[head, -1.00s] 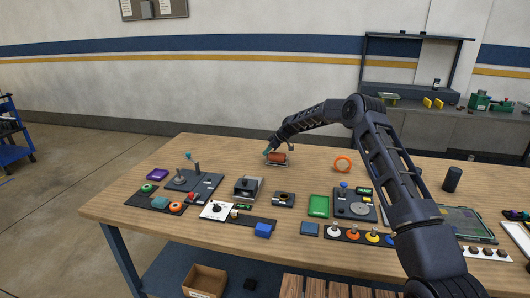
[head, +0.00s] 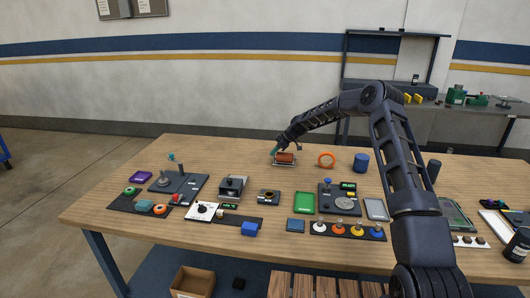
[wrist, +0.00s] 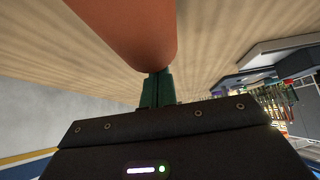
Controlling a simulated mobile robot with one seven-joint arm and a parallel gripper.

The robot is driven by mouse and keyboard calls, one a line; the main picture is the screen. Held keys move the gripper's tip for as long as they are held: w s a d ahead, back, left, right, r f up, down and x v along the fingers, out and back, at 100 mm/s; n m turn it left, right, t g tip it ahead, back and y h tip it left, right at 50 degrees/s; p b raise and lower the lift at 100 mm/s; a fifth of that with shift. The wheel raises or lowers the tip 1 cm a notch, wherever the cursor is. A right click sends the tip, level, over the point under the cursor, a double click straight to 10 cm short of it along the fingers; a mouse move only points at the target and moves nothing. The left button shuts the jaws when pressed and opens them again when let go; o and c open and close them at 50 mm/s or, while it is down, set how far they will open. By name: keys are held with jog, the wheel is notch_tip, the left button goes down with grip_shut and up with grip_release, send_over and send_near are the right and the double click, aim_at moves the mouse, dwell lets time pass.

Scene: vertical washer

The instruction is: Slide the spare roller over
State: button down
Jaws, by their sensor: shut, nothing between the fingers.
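The spare roller looks like a rust-orange cylinder (head: 286,157). It lies on its side on a small light cradle (head: 284,165) near the far edge of the table. My gripper (head: 274,151) is at the roller's left end, low and close to it. In the wrist view the roller (wrist: 125,28) is large, right by the tips of my green fingers (wrist: 158,85). The fingers are shut together with nothing between them. I cannot tell whether they touch the roller.
A small black box (head: 268,197), a green tray (head: 304,203) and a control panel (head: 338,197) lie nearer. Bare wood surrounds the cradle.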

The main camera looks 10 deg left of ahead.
aim_at(285, 158)
jog(key=d, duration=0.7)
jog(key=shift+d, duration=0.4)
jog(key=shift+a, duration=0.1)
